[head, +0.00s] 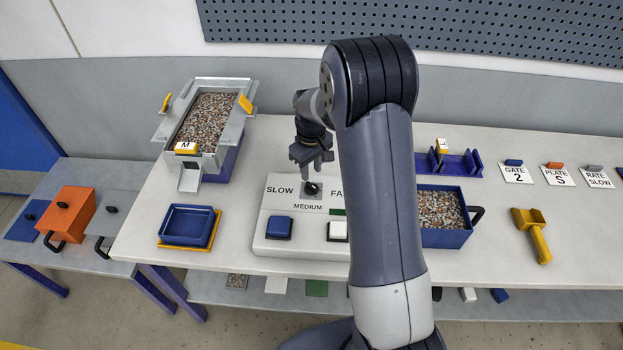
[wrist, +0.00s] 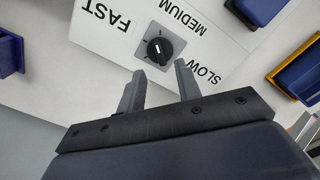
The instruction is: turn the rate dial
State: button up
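The rate dial is a round black knob (head: 311,188) with a white mark, on a grey square plate on the control box. It shows clearly in the wrist view (wrist: 159,50), where SLOW, MEDIUM and FAST are printed around it. I cannot tell for sure which word the mark points at. My gripper (head: 312,168) hangs just above the dial, pointing down. In the wrist view my gripper (wrist: 158,72) has its two fingers spread apart with nothing between them. The knob shows just beyond the fingertips, in line with the gap, and I see no contact.
The control box (head: 262,228) also bears a blue button (head: 279,227) and a white button (head: 338,231). A blue tray (head: 187,225) stands left, a gravel hopper (head: 206,125) behind it, a blue gravel bin (head: 441,234) right. My arm hides part of the box's right side.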

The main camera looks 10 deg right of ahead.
aim_at(311, 185)
jog(key=shift+f+p, duration=0.45)
jog(key=shift+f, duration=2.55)
grip_shut()
